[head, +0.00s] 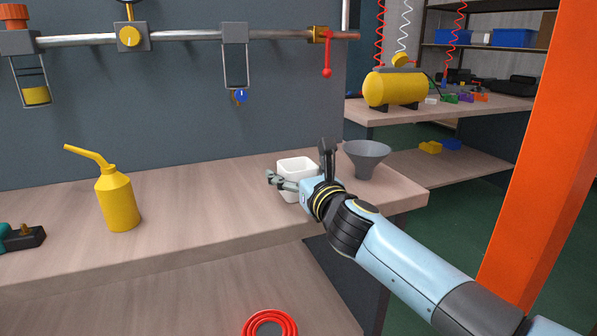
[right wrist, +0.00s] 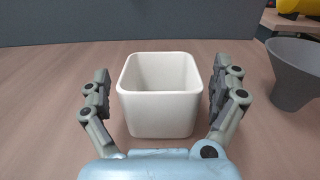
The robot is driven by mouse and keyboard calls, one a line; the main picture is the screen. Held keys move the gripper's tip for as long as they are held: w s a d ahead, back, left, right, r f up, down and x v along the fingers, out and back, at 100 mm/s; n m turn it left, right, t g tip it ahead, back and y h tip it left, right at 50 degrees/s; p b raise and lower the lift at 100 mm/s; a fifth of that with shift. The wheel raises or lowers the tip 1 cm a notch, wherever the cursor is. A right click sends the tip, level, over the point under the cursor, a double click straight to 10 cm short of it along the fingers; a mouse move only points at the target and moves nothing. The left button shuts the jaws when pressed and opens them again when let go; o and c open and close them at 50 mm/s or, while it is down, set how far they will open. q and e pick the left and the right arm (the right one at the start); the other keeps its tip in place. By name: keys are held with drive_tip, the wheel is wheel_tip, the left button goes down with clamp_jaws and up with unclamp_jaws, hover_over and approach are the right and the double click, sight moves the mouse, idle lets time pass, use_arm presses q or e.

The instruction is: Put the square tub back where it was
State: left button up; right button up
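The square tub (head: 297,167) is white, open-topped and empty. It stands upright on the wooden workbench (head: 200,195), near the bench's right end. In the right wrist view the tub (right wrist: 160,110) sits between the two fingers of my right gripper (right wrist: 158,100). There is a gap on each side, so the fingers are open and not touching it. In the head view my right gripper (head: 300,170) reaches in from the right and hides part of the tub. My left gripper does not show.
A grey funnel (head: 366,158) stands close to the right of the tub, also seen in the right wrist view (right wrist: 294,75). A yellow oil can (head: 118,200) stands further left. A pipe rail (head: 190,36) runs along the wall. The bench between oil can and tub is clear.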

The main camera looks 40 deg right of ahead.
drive_tip(key=shift+r, duration=0.25)
drive_tip(key=v, duration=1.2)
drive_tip(key=s+a+f+n+g+y, duration=0.15)
drive_tip(key=s+f+n, duration=0.25)
drive_tip(key=f+n, duration=0.5)
drive_tip(key=s+f+n+g+y, duration=0.1)
drive_tip(key=s+f+n+g, duration=0.3)
drive_tip(key=f, duration=0.9)
drive_tip(key=s+f+n+g+y, duration=0.1)
drive_tip(key=s+f+n, duration=0.2)
drive_tip(key=f+n, duration=0.7)
drive_tip(key=s+f+n+g, duration=0.5)
drive_tip(key=s+f+n, duration=0.3)
drive_tip(key=s, duration=0.9)
drive_tip(key=s+a+f+n+g, duration=0.1)
drive_tip(key=s+f+n+g, duration=0.4)
drive_tip(key=s+f, duration=0.8)
drive_tip(key=s+n, duration=0.2)
drive_tip(key=s, duration=0.1)
drive_tip(key=shift+s+n, duration=0.4)
drive_tip(key=shift+g, duration=0.25)
